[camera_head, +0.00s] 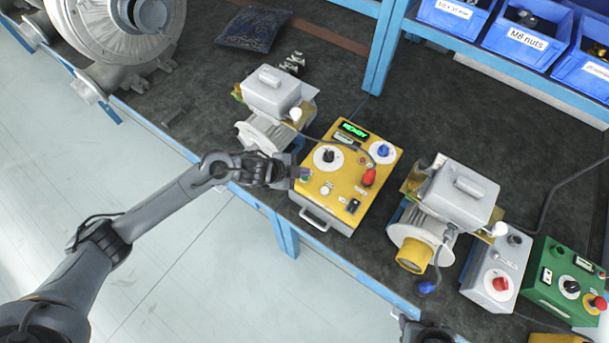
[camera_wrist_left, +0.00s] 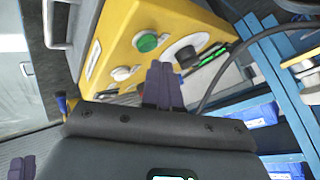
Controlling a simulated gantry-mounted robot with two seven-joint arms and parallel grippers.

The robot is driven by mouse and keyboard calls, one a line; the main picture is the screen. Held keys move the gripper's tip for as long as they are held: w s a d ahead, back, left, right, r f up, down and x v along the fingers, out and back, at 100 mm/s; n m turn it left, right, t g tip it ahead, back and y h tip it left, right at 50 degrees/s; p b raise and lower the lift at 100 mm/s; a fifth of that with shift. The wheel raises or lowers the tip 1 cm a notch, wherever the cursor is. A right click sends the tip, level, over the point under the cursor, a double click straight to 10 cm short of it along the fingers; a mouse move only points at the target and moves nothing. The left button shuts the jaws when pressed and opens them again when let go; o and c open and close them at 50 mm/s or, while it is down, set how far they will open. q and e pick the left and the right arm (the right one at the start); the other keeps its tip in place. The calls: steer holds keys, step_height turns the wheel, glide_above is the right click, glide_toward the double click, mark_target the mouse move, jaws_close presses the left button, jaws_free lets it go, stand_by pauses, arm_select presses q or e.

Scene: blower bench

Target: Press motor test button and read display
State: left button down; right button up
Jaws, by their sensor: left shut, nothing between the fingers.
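The yellow test box (camera_head: 349,175) stands on the bench. Its lit green display (camera_head: 352,131) appears to read READY in the head view. My left gripper (camera_head: 301,174) is shut and empty at the box's left edge. In the left wrist view its dark fingers (camera_wrist_left: 163,87) lie in front of the panel, near a green button (camera_wrist_left: 147,42), a white button (camera_wrist_left: 122,73) and a black knob (camera_wrist_left: 186,54). I cannot tell whether they touch the panel. The display (camera_wrist_left: 212,55) also shows there, at a slant. Only a dark part of my right arm shows at the bottom edge of the head view.
A grey motor unit (camera_head: 272,92) stands behind my left gripper. Another motor (camera_head: 460,195) sits right of the box, beside a grey box (camera_head: 496,274) and a green box (camera_head: 562,278). Blue bins (camera_head: 526,38) line the back shelf. The box's red button (camera_head: 369,177) stands proud.

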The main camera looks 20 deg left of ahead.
mark_target(302, 178)
arm_select(q)
steer(key=shift+f+b, duration=0.3)
steer(key=shift+f, duration=0.5)
stand_by(0.8)
steer(key=shift+r, duration=0.1)
steer(key=shift+r+p, duration=0.7)
steer(key=shift+p, duration=0.25)
steer(key=shift+r, duration=0.1)
step_height(302, 178, up, 5)
steer(key=p, duration=0.5)
steer(key=shift+s+f, duration=0.1)
steer(key=shift+f, duration=0.1)
stand_by(0.5)
